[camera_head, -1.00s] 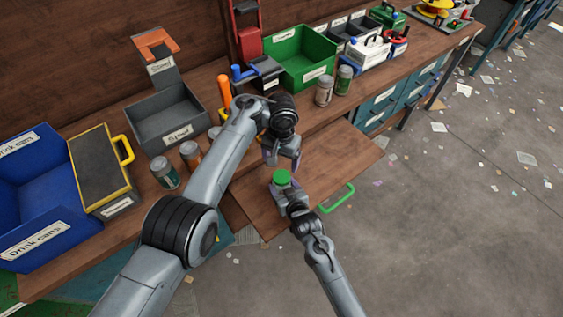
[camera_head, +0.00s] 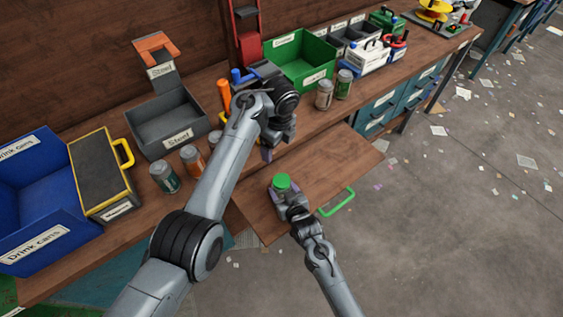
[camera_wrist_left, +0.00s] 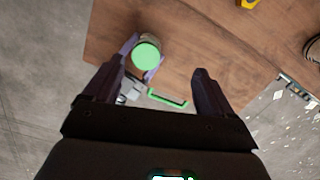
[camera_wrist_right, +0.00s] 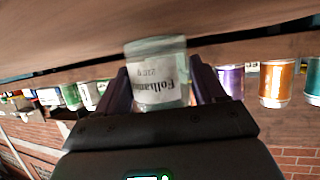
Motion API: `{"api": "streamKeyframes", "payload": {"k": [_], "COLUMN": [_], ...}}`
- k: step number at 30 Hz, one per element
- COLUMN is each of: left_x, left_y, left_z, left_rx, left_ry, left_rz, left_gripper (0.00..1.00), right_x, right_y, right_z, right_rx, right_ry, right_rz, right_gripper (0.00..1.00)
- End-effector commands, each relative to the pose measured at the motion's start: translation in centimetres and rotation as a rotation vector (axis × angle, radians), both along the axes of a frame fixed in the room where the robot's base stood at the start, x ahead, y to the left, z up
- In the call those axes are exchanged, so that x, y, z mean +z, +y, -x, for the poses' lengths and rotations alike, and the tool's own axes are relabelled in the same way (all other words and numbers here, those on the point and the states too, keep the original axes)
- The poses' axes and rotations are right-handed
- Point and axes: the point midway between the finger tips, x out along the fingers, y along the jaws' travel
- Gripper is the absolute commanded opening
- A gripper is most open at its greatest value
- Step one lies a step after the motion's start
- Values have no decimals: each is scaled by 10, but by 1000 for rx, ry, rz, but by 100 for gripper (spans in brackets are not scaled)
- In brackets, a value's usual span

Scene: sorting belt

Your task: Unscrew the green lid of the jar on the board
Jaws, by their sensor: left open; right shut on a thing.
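The jar's round green lid (camera_head: 282,181) faces up near the front of the board (camera_head: 330,165). The lid also shows in the left wrist view (camera_wrist_left: 146,57). My right gripper (camera_head: 284,191) is shut on the jar's body below the lid. The clear, labelled jar (camera_wrist_right: 158,85) stands between its fingers in the right wrist view. My left gripper (camera_head: 270,152) is open and empty, up and left of the lid in the head view. In the left wrist view, its fingers (camera_wrist_left: 160,78) are spread and the lid lies closer to the left finger, apart from it.
The board has a green handle (camera_head: 336,203) at its front edge. Behind it, the bench holds several cans, a grey bin (camera_head: 170,120), a green bin (camera_head: 300,58) and a blue bin (camera_head: 35,200). The board's right part is clear.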

Motion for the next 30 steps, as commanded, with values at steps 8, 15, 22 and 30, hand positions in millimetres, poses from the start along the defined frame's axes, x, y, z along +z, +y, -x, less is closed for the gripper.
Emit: {"api": "streamKeyframes", "payload": {"k": [8, 15, 22, 30], "left_x": [-6, -39, -63, -99], "left_y": [-5, -13, -13, -13], "left_z": [9, 29, 33, 33], "left_rx": [-312, -283, -285, -283], "left_ry": [31, 71, 85, 85], "left_rz": [10, 48, 47, 47], "left_gripper": [85, 85, 85, 85], "right_x": [0, 0, 0, 0], "right_y": [0, 0, 0, 0], "right_z": [0, 0, 0, 0], "right_rx": [0, 0, 0, 0], "right_ry": [1, 1, 1, 1], "right_rz": [0, 0, 0, 0], "right_gripper": [0, 0, 0, 0]}}
